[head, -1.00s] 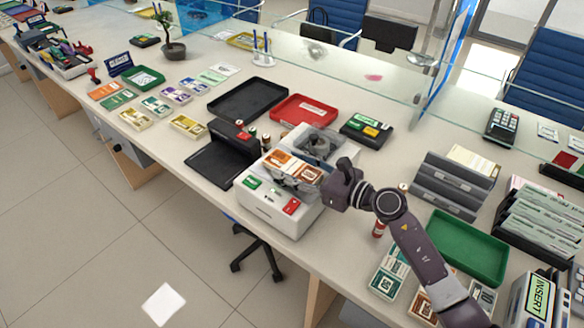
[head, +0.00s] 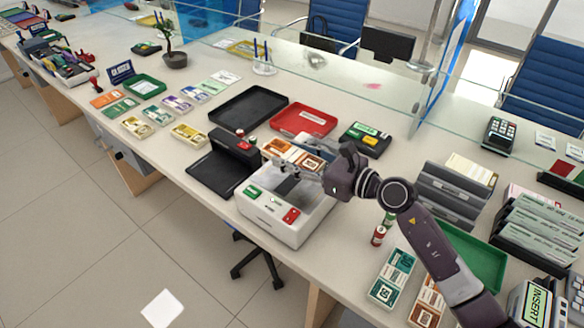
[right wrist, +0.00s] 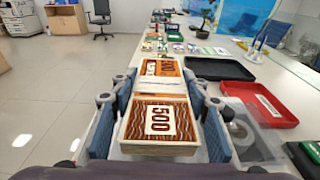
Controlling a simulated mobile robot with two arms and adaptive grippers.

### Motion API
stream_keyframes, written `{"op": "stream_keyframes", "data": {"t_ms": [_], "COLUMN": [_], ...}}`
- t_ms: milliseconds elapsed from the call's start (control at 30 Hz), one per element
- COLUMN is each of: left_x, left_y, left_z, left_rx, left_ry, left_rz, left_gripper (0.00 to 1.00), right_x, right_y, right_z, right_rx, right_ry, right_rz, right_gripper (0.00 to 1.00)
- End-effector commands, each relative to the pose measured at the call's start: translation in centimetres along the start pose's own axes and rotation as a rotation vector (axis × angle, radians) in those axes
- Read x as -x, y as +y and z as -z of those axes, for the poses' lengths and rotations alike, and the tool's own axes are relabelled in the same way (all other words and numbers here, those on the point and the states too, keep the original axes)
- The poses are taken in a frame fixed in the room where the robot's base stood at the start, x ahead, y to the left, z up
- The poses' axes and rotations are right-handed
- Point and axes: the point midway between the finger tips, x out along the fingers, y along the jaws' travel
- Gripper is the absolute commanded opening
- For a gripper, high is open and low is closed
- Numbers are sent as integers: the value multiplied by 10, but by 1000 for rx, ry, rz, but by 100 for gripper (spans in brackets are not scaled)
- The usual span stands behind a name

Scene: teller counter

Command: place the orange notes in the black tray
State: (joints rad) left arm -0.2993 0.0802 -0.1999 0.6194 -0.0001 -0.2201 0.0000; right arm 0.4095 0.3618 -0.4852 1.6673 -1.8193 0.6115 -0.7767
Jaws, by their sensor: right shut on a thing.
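The orange notes (head: 291,153) are a flat bundle with a pale band across the middle and "500" printed on it. My right gripper (head: 288,160) is shut on the bundle and holds it above the white counting machine. In the right wrist view the notes (right wrist: 158,122) lie between the two blue-padded fingers. The black tray (head: 248,106) lies flat on the counter behind and to the left of the notes, and looks empty. The black tray (right wrist: 220,68) also shows ahead and to the right in the right wrist view. My left gripper is not in view.
A red tray (head: 303,120) sits right of the black tray. A black device (head: 222,165) with small cylinders near it stands in front of the tray. The white machine (head: 285,212) is below the notes. A glass screen (head: 340,92) stands behind.

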Motion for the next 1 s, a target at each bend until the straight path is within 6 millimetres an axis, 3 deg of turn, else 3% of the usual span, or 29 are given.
{"op": "stream_keyframes", "data": {"t_ms": [33,200,500,733,867,1000], "left_x": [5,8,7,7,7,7], "left_y": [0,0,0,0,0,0], "left_z": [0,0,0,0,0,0], "left_rx": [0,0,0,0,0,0], "left_ry": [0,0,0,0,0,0], "left_rz": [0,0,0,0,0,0], "left_gripper": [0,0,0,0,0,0], "right_x": [3,10,18,24,40,73], "right_y": [0,0,0,0,-1,-2], "right_z": [-21,-68,-119,-123,-107,-80], "right_rx": [8,7,3,-2,-6,-6], "right_ry": [-5,-5,-2,0,3,4], "right_rz": [0,0,1,1,-1,-1], "right_gripper": [17,17,17,17,17,17]}}
